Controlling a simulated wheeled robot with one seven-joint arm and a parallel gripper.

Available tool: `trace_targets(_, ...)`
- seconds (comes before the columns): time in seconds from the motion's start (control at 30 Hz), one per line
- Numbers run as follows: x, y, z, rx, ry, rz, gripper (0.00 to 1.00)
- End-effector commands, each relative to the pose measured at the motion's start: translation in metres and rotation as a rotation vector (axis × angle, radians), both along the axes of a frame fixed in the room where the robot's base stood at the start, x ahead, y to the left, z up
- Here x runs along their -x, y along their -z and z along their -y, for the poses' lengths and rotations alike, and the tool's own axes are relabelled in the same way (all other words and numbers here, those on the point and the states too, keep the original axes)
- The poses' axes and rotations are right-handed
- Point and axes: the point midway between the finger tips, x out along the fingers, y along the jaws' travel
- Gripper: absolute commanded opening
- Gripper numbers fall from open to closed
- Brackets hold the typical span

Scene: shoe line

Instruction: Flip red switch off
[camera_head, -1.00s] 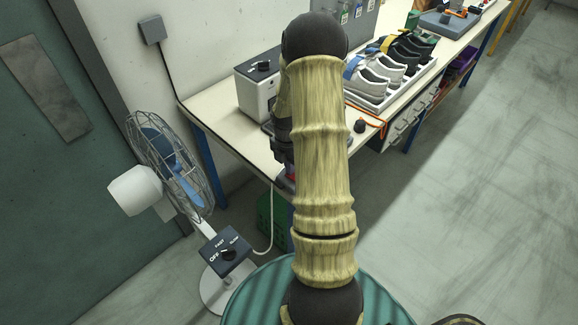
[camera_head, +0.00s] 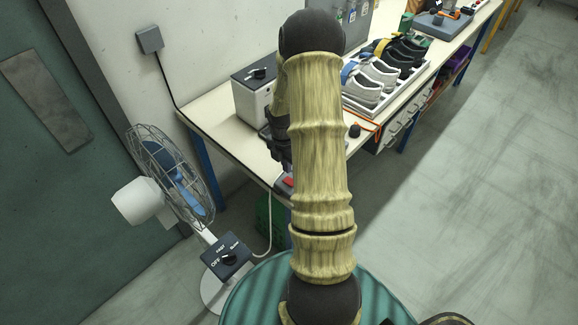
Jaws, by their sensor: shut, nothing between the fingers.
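A red switch (camera_head: 288,182) on a grey base shows at the front edge of the workbench, just left of my arm. The arm covers its right part, and I cannot tell which way it is tipped. My gripper (camera_head: 283,163) is dark, points down and sits just above and behind the switch, partly hidden by my arm. It is shut and empty. A small gap seems to lie between it and the switch, but contact is hard to judge.
A fan (camera_head: 165,180) with a dial box (camera_head: 226,254) stands at left. Floor at right is clear.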

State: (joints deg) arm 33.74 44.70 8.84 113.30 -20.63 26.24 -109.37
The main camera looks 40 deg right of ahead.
Motion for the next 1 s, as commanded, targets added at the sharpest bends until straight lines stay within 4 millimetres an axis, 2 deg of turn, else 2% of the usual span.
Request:
trace_targets(0.03, -0.004, -0.011, 0.000, 0.004, -0.001, 0.008, 0.00)
trace_targets(0.3, -0.015, -0.065, -0.003, 0.003, -0.005, 0.010, 0.00)
trace_targets(0.5, -0.020, -0.093, -0.005, 0.002, -0.005, 0.008, 0.00)
trace_targets(0.63, -0.020, -0.099, -0.005, 0.001, -0.005, 0.007, 0.00)
trace_targets(1.0, -0.019, -0.099, -0.002, 0.002, 0.002, 0.007, 0.00)
